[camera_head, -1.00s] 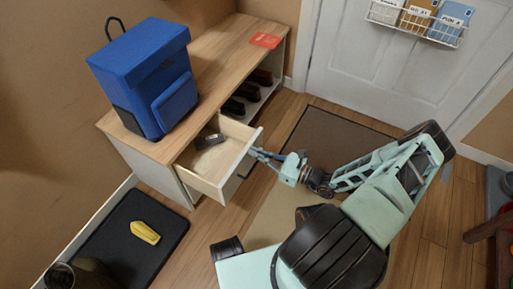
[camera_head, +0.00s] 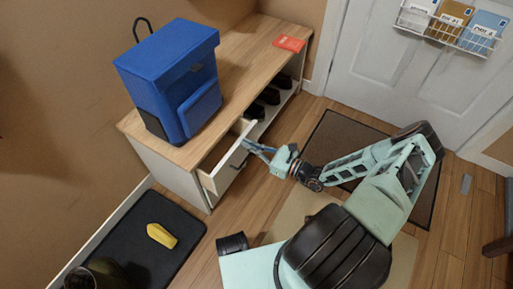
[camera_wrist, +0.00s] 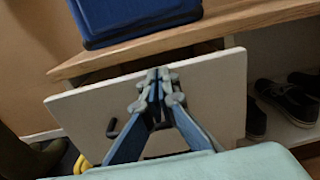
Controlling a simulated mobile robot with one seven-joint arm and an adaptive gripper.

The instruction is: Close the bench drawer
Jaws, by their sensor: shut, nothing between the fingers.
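The bench (camera_head: 185,157) is a wooden-topped unit against the wall. Its white drawer (camera_head: 222,165) stands partly open in the head view, with a small gap behind its front. Contact looks likely but is hard to confirm.
A blue backpack (camera_head: 180,80) and a red booklet (camera_head: 289,43) rest on the bench top. Dark shoes (camera_head: 269,95) sit in the open shelf right of the drawer. A black mat (camera_head: 135,230) with a yellow object (camera_head: 161,235) lies at the left. A brown mat (camera_head: 340,138) lies before the door.

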